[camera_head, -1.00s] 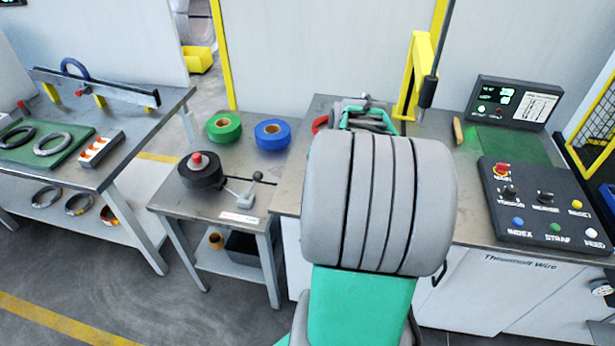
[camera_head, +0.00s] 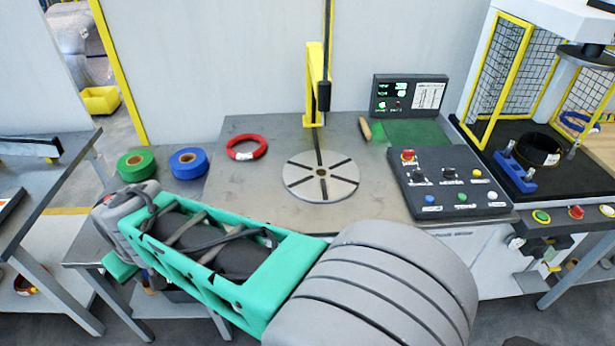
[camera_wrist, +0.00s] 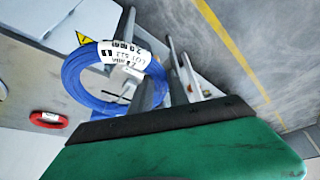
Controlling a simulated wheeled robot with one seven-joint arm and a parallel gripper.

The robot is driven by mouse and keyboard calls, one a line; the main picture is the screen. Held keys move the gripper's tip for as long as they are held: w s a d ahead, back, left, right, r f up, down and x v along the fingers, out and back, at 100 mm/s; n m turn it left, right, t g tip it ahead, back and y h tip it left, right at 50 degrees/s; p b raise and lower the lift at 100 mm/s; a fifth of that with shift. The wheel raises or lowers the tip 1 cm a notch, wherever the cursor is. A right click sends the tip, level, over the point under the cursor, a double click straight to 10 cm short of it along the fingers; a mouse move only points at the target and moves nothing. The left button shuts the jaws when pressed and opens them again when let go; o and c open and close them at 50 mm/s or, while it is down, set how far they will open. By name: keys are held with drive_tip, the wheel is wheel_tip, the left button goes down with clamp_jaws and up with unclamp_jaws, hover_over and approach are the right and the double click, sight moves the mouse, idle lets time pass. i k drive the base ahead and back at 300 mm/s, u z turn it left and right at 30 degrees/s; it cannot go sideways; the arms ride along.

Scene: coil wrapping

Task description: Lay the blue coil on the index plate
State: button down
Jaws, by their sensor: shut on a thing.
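The blue coil (camera_wrist: 74,76), with a white printed label, shows in the wrist view, held in my gripper (camera_wrist: 150,82). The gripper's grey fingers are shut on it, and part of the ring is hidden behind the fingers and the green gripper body. The index plate (camera_head: 300,182) is a round grey disc with dark radial slots on the table in the head view. It is bare. The coil is apart from the plate.
A red coil (camera_head: 246,156) lies left of the plate, also visible in the wrist view (camera_wrist: 48,119). Green (camera_head: 136,164) and blue (camera_head: 188,163) tape rolls stand farther left. A yellow post (camera_head: 314,85) rises behind the plate. A control panel (camera_head: 450,185) is to its right.

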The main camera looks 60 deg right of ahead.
sight(321, 172)
drive_tip(key=z, duration=0.05)
drive_tip(key=k, duration=1.15)
drive_tip(key=z, duration=0.75)
drive_tip(key=i, duration=1.45)
drive_tip(key=u, duration=0.15)
